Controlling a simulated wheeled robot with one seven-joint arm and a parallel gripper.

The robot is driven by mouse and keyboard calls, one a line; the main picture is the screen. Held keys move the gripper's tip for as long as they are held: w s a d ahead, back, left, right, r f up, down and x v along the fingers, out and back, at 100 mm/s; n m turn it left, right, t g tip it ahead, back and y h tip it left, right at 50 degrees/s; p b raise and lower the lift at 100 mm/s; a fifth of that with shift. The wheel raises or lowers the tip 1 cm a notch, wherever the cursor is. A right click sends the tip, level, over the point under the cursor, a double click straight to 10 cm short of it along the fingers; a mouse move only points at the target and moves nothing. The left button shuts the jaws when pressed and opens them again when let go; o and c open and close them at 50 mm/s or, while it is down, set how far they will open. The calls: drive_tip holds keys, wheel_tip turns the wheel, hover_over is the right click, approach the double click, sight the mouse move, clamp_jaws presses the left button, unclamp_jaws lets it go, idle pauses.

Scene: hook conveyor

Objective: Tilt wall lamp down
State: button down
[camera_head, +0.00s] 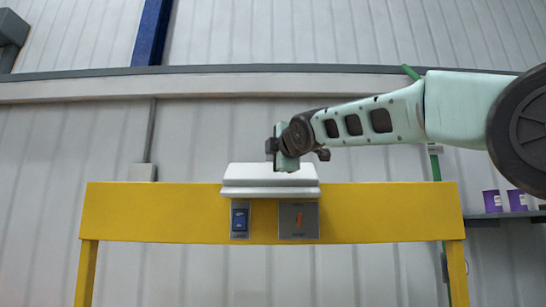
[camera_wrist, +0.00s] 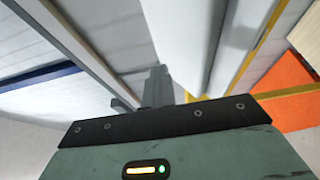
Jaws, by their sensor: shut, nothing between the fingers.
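The wall lamp (camera_head: 270,182) appears to be the white, wedge-like box on top of the yellow beam, left of its middle in the head view. In the wrist view a long white surface, likely the same lamp (camera_wrist: 184,40), runs up from the fingers. My gripper (camera_head: 273,147) is just above the lamp, with its arm reaching in from the right. In the wrist view my gripper (camera_wrist: 157,86) has its dark fingers together and empty, beside the white surface. I cannot tell whether they touch it.
The yellow beam (camera_head: 150,212) carries a blue switch (camera_head: 240,219) and a grey plate with a red lever (camera_head: 299,220) below the lamp. Purple cups (camera_head: 492,201) stand on a shelf at the right. An orange panel (camera_wrist: 287,90) shows at right in the wrist view.

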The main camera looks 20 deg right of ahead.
drive_tip(key=c, duration=1.4)
unclamp_jaws()
drive_tip(key=shift+c, duration=0.2)
drive_tip(key=s+d+b, duration=0.1)
drive_tip(key=s+b, duration=0.9)
drive_tip(key=s, duration=0.7)
drive_tip(key=shift+s+d, duration=0.2)
